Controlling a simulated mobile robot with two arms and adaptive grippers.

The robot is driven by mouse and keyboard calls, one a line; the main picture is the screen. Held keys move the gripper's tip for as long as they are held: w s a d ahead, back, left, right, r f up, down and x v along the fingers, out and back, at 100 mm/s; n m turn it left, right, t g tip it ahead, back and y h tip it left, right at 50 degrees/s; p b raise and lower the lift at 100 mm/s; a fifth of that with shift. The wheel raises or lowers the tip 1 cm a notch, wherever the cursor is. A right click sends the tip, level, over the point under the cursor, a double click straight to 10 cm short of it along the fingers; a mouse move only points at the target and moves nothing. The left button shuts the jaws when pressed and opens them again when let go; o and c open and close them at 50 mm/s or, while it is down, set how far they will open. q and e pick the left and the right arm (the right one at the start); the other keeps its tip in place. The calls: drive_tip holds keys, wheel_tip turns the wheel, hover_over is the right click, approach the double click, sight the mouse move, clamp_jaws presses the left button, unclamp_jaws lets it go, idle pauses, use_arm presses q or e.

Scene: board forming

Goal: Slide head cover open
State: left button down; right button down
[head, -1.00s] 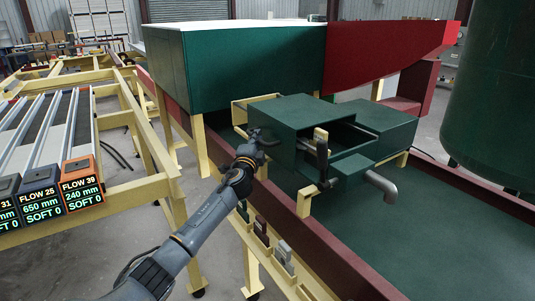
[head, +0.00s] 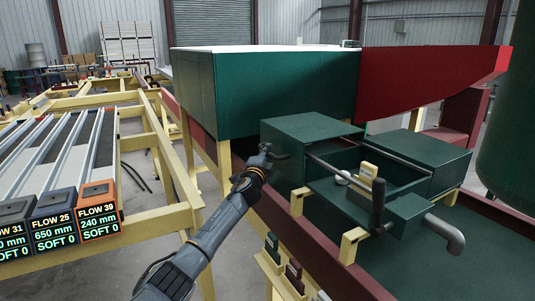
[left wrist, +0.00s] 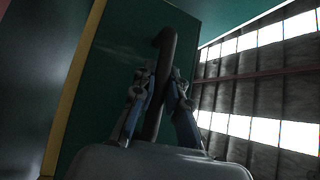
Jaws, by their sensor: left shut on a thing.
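The head cover (head: 305,131) is a dark green box-shaped hood on the forming head, with a dark hooked handle (head: 280,156) on its left side. The cover stands at the left end of its rails, and a wide opening (head: 352,160) shows between it and the green housing (head: 425,146) on the right. My left gripper (head: 265,154) is at the handle. In the left wrist view its fingers (left wrist: 159,92) are shut around the handle (left wrist: 163,55), in front of the cover's green face (left wrist: 108,65). My right gripper is not in view.
A large green box (head: 280,95) stands behind the cover. A dark upright lever (head: 378,205) and a grey spout (head: 445,232) are at the front right. A yellow-framed table with orange and blue displays (head: 98,210) stands at the left.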

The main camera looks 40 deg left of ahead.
use_arm(q)
drive_tip(key=c, duration=1.3)
unclamp_jaws()
drive_tip(key=shift+c, duration=0.2)
drive_tip(key=v, duration=1.2)
drive_tip(key=shift+d, duration=0.1)
